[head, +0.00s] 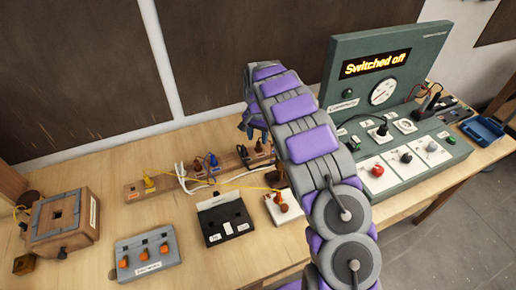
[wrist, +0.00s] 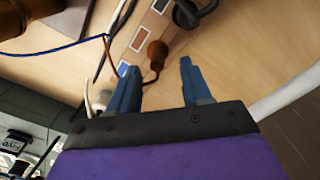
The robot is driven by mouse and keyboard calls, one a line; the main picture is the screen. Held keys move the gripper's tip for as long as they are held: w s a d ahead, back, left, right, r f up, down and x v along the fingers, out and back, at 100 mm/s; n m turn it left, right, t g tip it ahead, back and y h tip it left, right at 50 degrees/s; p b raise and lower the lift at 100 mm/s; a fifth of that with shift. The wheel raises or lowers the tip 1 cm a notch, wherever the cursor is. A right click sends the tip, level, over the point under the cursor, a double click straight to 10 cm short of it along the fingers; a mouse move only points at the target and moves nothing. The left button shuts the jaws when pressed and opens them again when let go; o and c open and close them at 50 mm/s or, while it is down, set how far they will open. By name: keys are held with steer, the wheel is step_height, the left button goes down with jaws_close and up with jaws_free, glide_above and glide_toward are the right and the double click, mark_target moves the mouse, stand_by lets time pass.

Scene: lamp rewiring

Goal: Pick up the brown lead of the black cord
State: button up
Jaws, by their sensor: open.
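In the wrist view, a brown plug-like end (wrist: 157,52) with a thin dark-brown wire lies between and beyond my fingertips; it appears to be the brown lead. A black cord piece (wrist: 187,12) is beyond it at the top edge. My gripper (wrist: 157,75) is open, its two blue fingers apart on either side of the brown end's line, with nothing held. In the head view, my gripper (head: 253,128) hangs over the wooden rail, partly hidden by my arm. Whether the fingers are level with the brown end is unclear.
The wooden rail (head: 137,194) carries several coloured plugs. A grey box with orange knobs (head: 148,255), a black-and-white box (head: 224,219) and a white switch block (head: 283,208) stand in front. A green test panel (head: 345,101) reads "Switched off". A blue wire (wrist: 60,48) crosses near the left finger.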

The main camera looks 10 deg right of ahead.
mark_target(258, 142)
step_height(258, 142, down, 4)
steer(key=shift+s+f+b, duration=0.1)
steer(key=shift+f+b, duration=0.1)
steer(key=shift+b, duration=0.3)
steer(key=shift+d+r, duration=0.1)
steer(key=shift+d, duration=0.05)
jaws_close()
